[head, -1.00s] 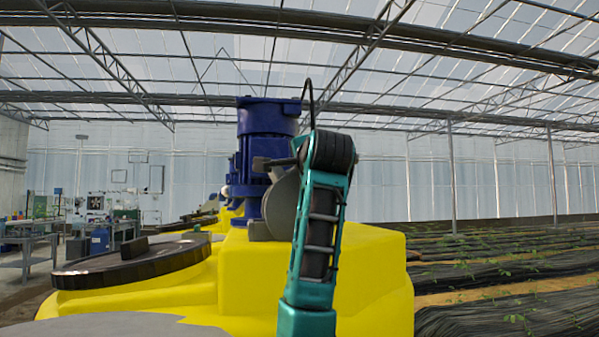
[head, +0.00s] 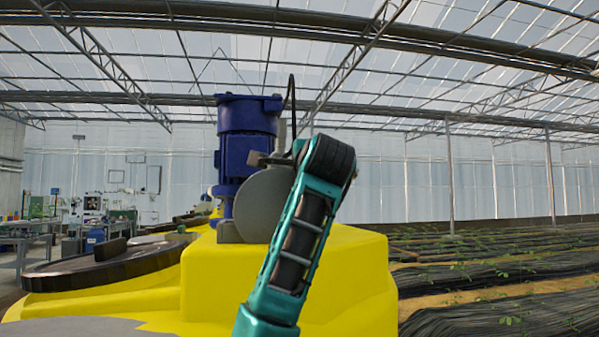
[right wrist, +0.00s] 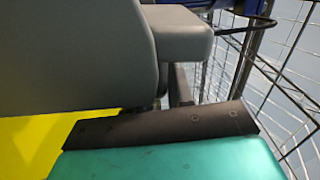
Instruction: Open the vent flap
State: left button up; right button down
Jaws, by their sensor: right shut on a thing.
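The vent flap appears to be the grey rounded plate (head: 264,204) beside the blue motor on the yellow tank, with a small grey-brown block (head: 257,158) at its upper edge. In the right wrist view a large grey body (right wrist: 70,55) with a protruding grey tab (right wrist: 175,32) fills the upper left. My right gripper (head: 283,157) is at the block's height, shut on the flap's tab as far as I can see; my teal wrist hides most of the contact. Its teal body and dark bar show in the right wrist view (right wrist: 160,128). My left gripper is out of view.
The blue motor (head: 247,140) stands directly behind the flap. The yellow tank (head: 350,275) lies below, with a dark round lid (head: 105,262) at left. Crop rows with dark sheeting (head: 500,280) are at right; workbenches (head: 25,238) stand far left.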

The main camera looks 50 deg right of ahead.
jog(key=shift+f, duration=0.3)
jog(key=c, duration=1.3)
grip_release()
jog(key=shift+c, duration=0.2)
jog(key=shift+o, duration=1.2)
jog(key=shift+a+r, duration=0.1)
jog(key=shift+r, duration=0.15)
